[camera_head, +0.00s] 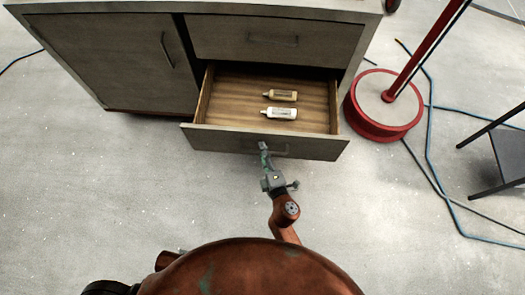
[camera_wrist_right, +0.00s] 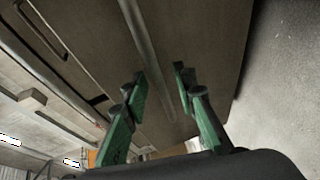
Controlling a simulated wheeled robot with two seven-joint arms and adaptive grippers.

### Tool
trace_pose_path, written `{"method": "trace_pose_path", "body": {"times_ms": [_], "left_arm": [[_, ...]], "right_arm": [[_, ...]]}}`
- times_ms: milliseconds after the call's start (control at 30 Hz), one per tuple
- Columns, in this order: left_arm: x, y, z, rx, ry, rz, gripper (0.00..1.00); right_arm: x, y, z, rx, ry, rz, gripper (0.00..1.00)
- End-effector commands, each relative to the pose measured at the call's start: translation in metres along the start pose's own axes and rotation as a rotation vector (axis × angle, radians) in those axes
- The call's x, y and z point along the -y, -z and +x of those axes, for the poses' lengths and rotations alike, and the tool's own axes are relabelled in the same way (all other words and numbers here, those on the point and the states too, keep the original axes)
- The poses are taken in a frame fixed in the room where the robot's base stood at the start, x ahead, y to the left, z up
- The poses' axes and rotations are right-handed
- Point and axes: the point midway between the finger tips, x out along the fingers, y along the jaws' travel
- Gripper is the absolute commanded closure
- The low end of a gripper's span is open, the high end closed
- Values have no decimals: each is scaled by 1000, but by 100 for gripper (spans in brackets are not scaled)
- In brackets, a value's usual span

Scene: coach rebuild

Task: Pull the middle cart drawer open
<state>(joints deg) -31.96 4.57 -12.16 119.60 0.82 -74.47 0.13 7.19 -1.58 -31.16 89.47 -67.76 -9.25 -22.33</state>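The cart (camera_head: 110,60) is a grey cabinet with a door at left and drawers at right. The drawer below the top one (camera_head: 325,148) is pulled well out, showing its wooden inside. My right gripper (camera_head: 263,147) is at the outside of its front panel, by the dark handle (camera_head: 279,151), which it partly covers. In the right wrist view, the two green fingers of my right gripper (camera_wrist_right: 160,80) stand apart, with a pale bar (camera_wrist_right: 147,50) running between them and gaps on both sides. Contact with the handle cannot be told. My left gripper is out of view.
A yellowish bottle (camera_head: 280,95) and a white bottle (camera_head: 279,113) lie in the open drawer. The top drawer (camera_head: 270,40) is shut. A red round base with a pole (camera_head: 385,125) stands close at right, with cables on the floor beyond.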

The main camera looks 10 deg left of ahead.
Motion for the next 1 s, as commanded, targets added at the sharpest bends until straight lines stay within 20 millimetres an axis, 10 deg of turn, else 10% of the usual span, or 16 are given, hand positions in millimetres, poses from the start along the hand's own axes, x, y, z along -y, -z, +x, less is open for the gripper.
{"method": "trace_pose_path", "body": {"times_ms": [600,1000], "left_arm": [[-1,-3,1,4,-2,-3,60],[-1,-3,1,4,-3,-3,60]], "right_arm": [[2,0,-104,0,3,2,74],[0,0,-119,-1,1,0,74]]}}
